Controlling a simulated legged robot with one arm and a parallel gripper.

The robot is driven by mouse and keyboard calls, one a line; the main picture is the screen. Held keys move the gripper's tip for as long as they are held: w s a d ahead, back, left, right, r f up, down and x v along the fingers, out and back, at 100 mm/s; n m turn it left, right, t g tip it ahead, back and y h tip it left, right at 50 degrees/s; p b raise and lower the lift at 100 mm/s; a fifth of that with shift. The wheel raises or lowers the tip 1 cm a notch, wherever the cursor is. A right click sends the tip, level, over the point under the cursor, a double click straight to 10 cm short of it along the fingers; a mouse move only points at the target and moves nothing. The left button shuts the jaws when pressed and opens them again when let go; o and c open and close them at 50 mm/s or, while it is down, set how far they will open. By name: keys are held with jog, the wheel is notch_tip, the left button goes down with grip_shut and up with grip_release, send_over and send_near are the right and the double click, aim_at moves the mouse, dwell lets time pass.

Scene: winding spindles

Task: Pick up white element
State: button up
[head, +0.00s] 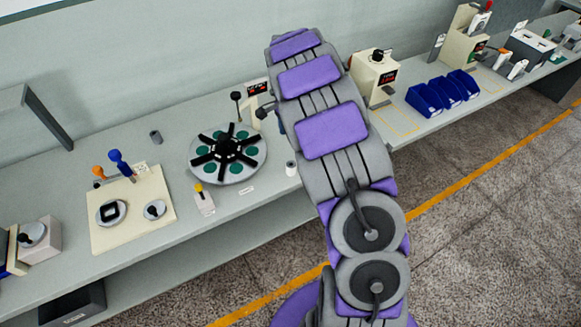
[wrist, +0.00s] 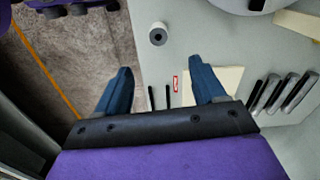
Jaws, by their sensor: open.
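The white element appears to be a small white cylinder (head: 291,168) standing near the front edge of the grey bench, just left of my arm in the head view. In the wrist view the white cylinder (wrist: 158,41) shows a dark round centre and sits near the bench edge. My gripper (wrist: 161,64) has its two blue fingers spread apart with nothing between them. The cylinder lies beyond the fingertips in the picture, roughly centred between them; its distance in height cannot be told. In the head view my gripper is hidden behind my arm.
A round turntable with green pads (head: 250,172) stands left of the cylinder. A yellow-topped switch (head: 203,199) and a cream board (head: 130,232) with joysticks are further left. Blue bins (head: 424,99) stand right. In the wrist view several dark-and-silver bars (wrist: 285,93) lie right of my gripper.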

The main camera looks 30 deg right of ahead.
aim_at(291, 164)
notch_tip(291, 164, down, 16)
jog(key=b, duration=0.3)
jog(key=shift+d+r, duration=0.15)
jog(key=shift+s, duration=0.1)
jog(key=shift+c, duration=0.3)
jog(key=c, duration=1.1)
